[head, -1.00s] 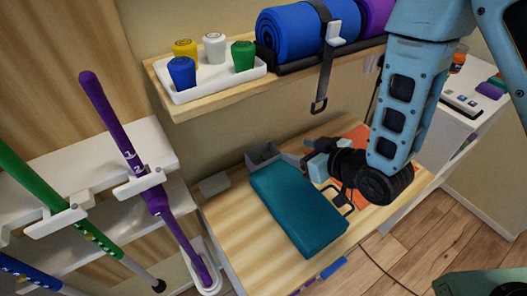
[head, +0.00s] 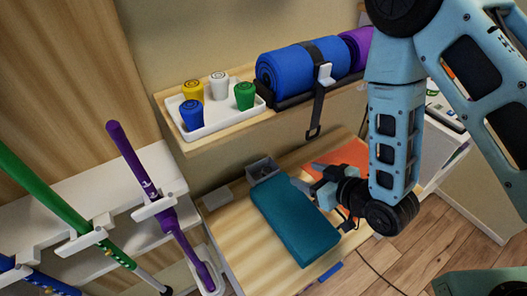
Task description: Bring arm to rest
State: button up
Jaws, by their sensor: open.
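My arm comes down from the upper right in the head view, bent at a black joint. My gripper (head: 318,180) is at its lower end, above the wooden table (head: 243,240), by the right side of a teal block (head: 293,222). The gripper is open, and I see nothing between its fingers. Its fingers point left, toward a small grey open box (head: 262,170) behind the block. I cannot tell whether the gripper touches the block.
A wall shelf (head: 205,145) holds a white tray (head: 213,127) of coloured pegs and a blue roll (head: 290,68). Purple (head: 138,170) and green (head: 40,188) poles stand in a rack at left. An orange sheet (head: 350,155) lies behind my gripper.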

jog(key=s+d+r+g+h, duration=0.2)
jog(key=s+r+g, duration=0.3)
jog(key=s+r, duration=0.4)
jog(key=s+d+r+g+h, duration=0.1)
jog(key=s+r+g+h, duration=0.3)
jog(key=s+r, duration=0.5)
jog(key=shift+s+d+g+h+b, duration=0.3)
jog(key=shift+d+g+h, duration=0.1)
jog(key=shift+h, duration=0.4)
